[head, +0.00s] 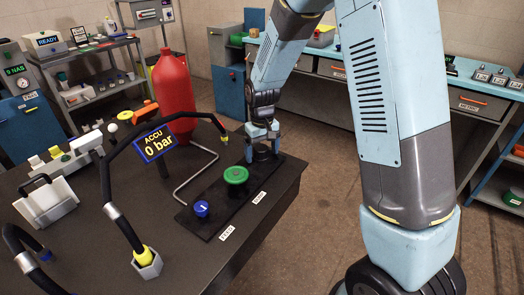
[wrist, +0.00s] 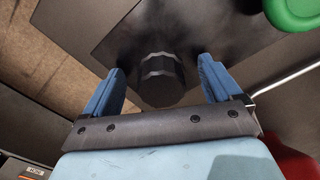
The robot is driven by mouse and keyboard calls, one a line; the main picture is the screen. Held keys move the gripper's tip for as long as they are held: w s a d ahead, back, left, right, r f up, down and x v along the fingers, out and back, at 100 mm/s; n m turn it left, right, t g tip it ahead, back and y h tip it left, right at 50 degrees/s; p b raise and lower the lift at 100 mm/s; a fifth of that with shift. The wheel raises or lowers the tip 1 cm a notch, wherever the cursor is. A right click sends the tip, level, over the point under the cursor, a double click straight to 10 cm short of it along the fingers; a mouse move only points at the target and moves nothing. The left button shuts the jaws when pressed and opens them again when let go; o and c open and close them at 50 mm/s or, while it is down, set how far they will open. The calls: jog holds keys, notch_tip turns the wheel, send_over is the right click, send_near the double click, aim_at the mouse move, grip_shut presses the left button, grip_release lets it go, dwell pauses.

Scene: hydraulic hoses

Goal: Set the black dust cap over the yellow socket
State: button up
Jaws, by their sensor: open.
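The black dust cap (wrist: 161,80) is a dark ribbed cylinder on the dark strip, between my gripper's two blue fingers in the wrist view. My gripper (wrist: 161,88) is open, with a gap at each side of the cap. In the head view my gripper (head: 262,134) points down at the strip's far end and partly hides the cap (head: 262,153). Yellow parts show on the pale block (head: 75,158) at the left, and a yellow fitting (head: 143,256) sits in a grey holder at the front. I cannot tell which is the yellow socket.
A green cap (head: 236,175) and a blue cap (head: 201,209) stand on the same strip (head: 222,200). A bent metal rod (head: 190,183), black hoses (head: 107,180), a 0 bar display (head: 155,144) and a red cylinder (head: 174,95) stand to the left.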

aim_at(262, 148)
jog(key=shift+r, duration=0.1)
notch_tip(262, 148, up, 14)
jog(key=shift+f, duration=0.25)
dwell(0.5)
jog(key=s+d+r+m+t, duration=0.2)
jog(key=s+d+r+t, duration=0.1)
jog(key=s+d+r, duration=0.75)
jog(key=s+d+r+m+t, duration=0.1)
jog(key=s+d, duration=0.3)
jog(key=s, duration=0.3)
jog(key=s+d+r+m+t, duration=0.1)
jog(key=s+d, duration=0.3)
jog(key=s, duration=0.3)
jog(key=shift+s+d+r+m+t, duration=0.25)
jog(key=shift+d+r+m+t, duration=0.05)
jog(key=shift+r+m, duration=0.1)
